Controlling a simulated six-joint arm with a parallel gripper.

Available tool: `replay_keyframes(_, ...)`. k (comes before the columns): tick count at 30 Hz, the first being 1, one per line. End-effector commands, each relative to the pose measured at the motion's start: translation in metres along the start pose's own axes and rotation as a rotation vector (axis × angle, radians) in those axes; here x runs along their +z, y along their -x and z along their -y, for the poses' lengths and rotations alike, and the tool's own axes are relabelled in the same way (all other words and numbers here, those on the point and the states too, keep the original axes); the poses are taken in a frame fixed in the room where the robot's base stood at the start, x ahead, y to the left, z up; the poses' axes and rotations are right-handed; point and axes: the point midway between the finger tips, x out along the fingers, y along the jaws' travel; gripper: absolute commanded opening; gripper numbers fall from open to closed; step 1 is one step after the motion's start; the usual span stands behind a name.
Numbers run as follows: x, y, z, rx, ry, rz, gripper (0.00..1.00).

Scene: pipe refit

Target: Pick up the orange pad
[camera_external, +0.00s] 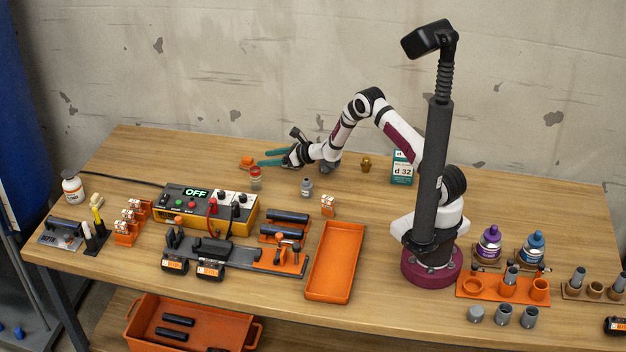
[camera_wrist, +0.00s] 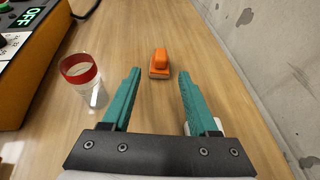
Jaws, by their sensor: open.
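The orange pad (camera_wrist: 159,63) is a small orange block with a greyish base, lying on the wooden table ahead of my fingertips in the wrist view. It also shows in the external view as a small orange piece (camera_external: 247,161) near the table's back edge. My gripper (camera_wrist: 158,82) is open, with its two teal fingers spread and nothing between them. The pad lies beyond the fingertips, roughly centred between them. In the external view my gripper (camera_external: 268,157) reaches left, low over the table, with the pad just past its tips.
A clear jar with a red rim (camera_wrist: 84,80) stands close left of my left finger. The yellow power box (camera_wrist: 22,62) is further left, with a cable beyond it. The concrete wall (camera_wrist: 270,50) runs along the right. The table around the pad is clear.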

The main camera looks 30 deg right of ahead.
Motion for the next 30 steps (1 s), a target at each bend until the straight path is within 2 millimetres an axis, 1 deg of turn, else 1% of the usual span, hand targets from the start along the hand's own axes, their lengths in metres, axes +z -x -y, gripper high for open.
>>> replay_keyframes(2, 0.001, -0.01, 0.0, 0.001, 0.001, 0.001, 0.6)
replay_keyframes(6, 0.004, -0.039, 0.001, 0.001, 0.002, 0.001, 0.6)
replay_keyframes(9, 0.003, -0.052, 0.001, 0.001, 0.001, 0.0, 0.6)
replay_keyframes(12, 0.004, -0.056, 0.001, 0.0, 0.001, -0.001, 0.6)
replay_keyframes(16, 0.004, -0.056, 0.001, 0.0, 0.001, -0.001, 0.6)
replay_keyframes(17, 0.004, -0.056, 0.001, 0.0, 0.001, -0.001, 0.58)
replay_keyframes(18, 0.004, -0.056, 0.001, 0.0, 0.001, -0.001, 0.51)
replay_keyframes(26, 0.004, -0.055, 0.001, 0.0, 0.001, 0.0, 0.04)
replay_keyframes(27, 0.004, -0.055, 0.001, 0.0, 0.001, 0.0, 0.0)
replay_keyframes(30, 0.004, -0.055, 0.001, 0.0, 0.001, 0.0, 0.0)
